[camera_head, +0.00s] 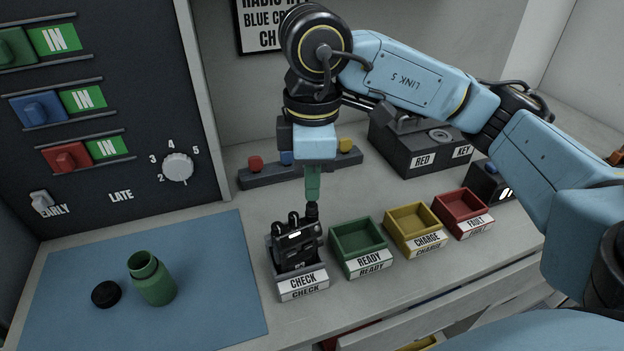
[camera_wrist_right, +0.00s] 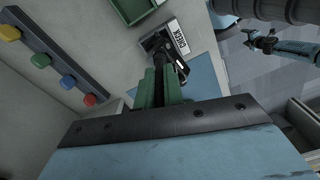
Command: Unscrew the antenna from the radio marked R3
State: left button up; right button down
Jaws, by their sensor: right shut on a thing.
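A black radio (camera_head: 297,246) stands in the grey CHECK tray (camera_head: 302,283); I cannot read an R3 mark on it. Its dark antenna (camera_head: 312,211) rises at the right of its top. My right gripper (camera_head: 313,194) points straight down above the radio, its green fingers shut on the antenna, whose upper part they hide. In the right wrist view the fingers (camera_wrist_right: 166,82) reach toward the radio and the CHECK label (camera_wrist_right: 179,37). A pale blue arm part, seemingly my left arm, shows small at that view's upper right; its jaws are unclear.
Green READY (camera_head: 362,263), yellow CHARGE (camera_head: 415,241) and red FAULT (camera_head: 463,224) trays stand to the right, seemingly empty. A green bottle (camera_head: 153,284) and black cap (camera_head: 106,294) are on the blue mat (camera_head: 215,310). A rack with coloured knobs (camera_head: 262,178) lies behind.

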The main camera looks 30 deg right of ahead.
jog(key=c, duration=1.4)
grip_release()
jog(key=shift+c, duration=0.2)
jog(key=shift+r, duration=0.1)
jog(key=shift+o, duration=0.2)
notch_tip(320, 180, up, 13)
jog(key=shift+d+r+p, duration=0.1)
jog(key=shift+p, duration=1.15)
jog(key=shift+r+m, duration=0.1)
jog(key=shift+m, duration=0.3)
jog(key=f+m+p, duration=0.4)
jog(key=f+m, duration=0.1)
jog(key=f, duration=0.1)
jog(key=f+m+p, duration=0.5)
jog(key=f+m, duration=0.1)
jog(key=shift+a+f, duration=0.2)
jog(key=shift+f, duration=0.2)
